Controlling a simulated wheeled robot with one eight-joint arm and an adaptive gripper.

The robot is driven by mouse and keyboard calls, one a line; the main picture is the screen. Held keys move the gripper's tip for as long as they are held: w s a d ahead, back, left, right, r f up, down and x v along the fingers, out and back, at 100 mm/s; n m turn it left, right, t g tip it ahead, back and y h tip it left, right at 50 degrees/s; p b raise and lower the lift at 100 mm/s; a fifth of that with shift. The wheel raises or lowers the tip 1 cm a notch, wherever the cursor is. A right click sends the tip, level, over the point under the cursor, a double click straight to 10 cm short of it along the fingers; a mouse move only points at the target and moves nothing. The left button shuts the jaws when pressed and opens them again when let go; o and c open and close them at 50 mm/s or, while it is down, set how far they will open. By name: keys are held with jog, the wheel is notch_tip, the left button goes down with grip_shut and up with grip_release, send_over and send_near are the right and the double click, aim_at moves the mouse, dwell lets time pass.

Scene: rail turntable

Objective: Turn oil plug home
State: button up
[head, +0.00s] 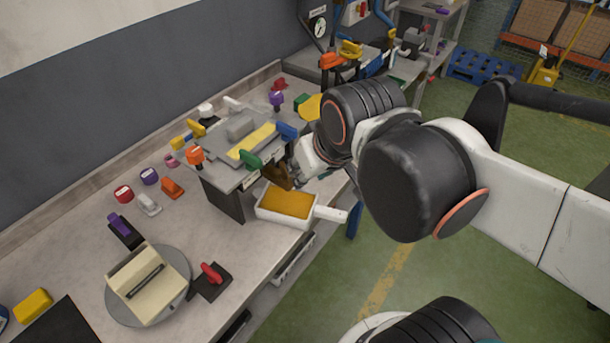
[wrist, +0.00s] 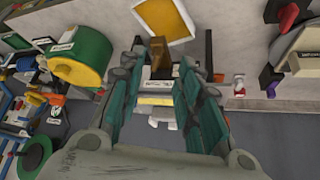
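A brown block-like handle (head: 276,176), which looks like the oil plug, is on the front side of the raised grey fixture (head: 222,190), just above a white pan of amber oil (head: 262,212). In the wrist view the brown handle (wrist: 158,58) shows between my fingertips, above a small white label. My gripper (wrist: 159,68) is open around it, with gaps visible on both sides; I cannot tell whether either finger touches it. In the head view my gripper (head: 303,172) is at the fixture's right side, partly hidden by my arm. The plug's seat is hidden.
Colored clamps and levers stand around the fixture top. A round grey turntable (head: 118,306) with a cream block is at front left, beside a red-handled lever (head: 211,273). The pan's white handle (head: 331,215) sticks out past the bench edge. Green floor lies open on the right.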

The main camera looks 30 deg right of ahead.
jog(key=shift+s+f+m+t+b, duration=0.3)
jog(key=shift+s+f+t+b, duration=0.2)
jog(key=shift+s+f+b, duration=0.35)
jog(key=shift+w, duration=0.15)
